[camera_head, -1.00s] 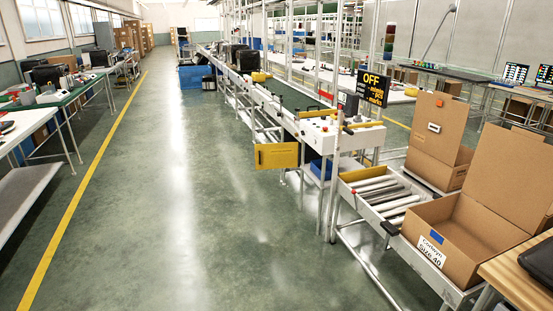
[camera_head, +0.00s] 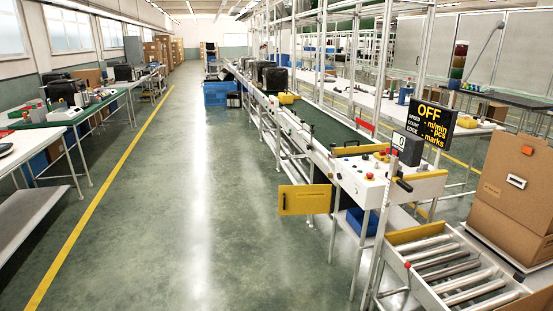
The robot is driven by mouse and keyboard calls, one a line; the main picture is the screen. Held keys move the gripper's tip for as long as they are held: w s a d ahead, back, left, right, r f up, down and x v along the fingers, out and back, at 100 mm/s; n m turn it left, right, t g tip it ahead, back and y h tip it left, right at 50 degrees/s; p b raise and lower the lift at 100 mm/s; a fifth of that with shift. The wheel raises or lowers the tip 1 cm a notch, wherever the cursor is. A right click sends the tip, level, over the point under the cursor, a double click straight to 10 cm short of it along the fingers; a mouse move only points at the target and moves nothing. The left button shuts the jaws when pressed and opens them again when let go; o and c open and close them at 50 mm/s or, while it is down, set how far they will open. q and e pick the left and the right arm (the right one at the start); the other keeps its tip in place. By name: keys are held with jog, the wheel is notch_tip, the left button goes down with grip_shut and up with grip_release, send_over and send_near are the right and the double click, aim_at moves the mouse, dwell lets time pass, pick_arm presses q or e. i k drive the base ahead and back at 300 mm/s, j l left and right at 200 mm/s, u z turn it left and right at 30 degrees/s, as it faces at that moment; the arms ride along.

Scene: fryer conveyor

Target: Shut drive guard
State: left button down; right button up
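A yellow drive guard panel (camera_head: 305,199) hangs on the near side of the conveyor (camera_head: 330,136), below belt height. It is swung out into the aisle, standing open, with a small dark latch or handle near its left edge. Its right edge is by the white control end (camera_head: 374,181) of the conveyor, which has buttons and knobs on top. Whatever lies behind the panel is mostly hidden. Neither of my grippers shows in the view.
A black sign reading OFF (camera_head: 431,122) stands above the control end. A roller section (camera_head: 445,270) and a cardboard box (camera_head: 512,185) are at the right. The green floor in front of the guard is clear. A workbench (camera_head: 40,136) lines the left.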

aim_at(316, 199)
jog(key=i+z, duration=0.1)
jog(key=i, duration=0.55)
jog(key=i+j+z, duration=0.1)
jog(key=i, duration=0.6)
jog(key=i+j+z, duration=0.1)
jog(key=i, duration=0.55)
jog(key=i+j+z, duration=0.3)
jog(key=i+z, duration=0.15)
jog(key=i+j+z, duration=0.4)
jog(key=i+j, duration=0.05)
jog(key=i, duration=0.1)
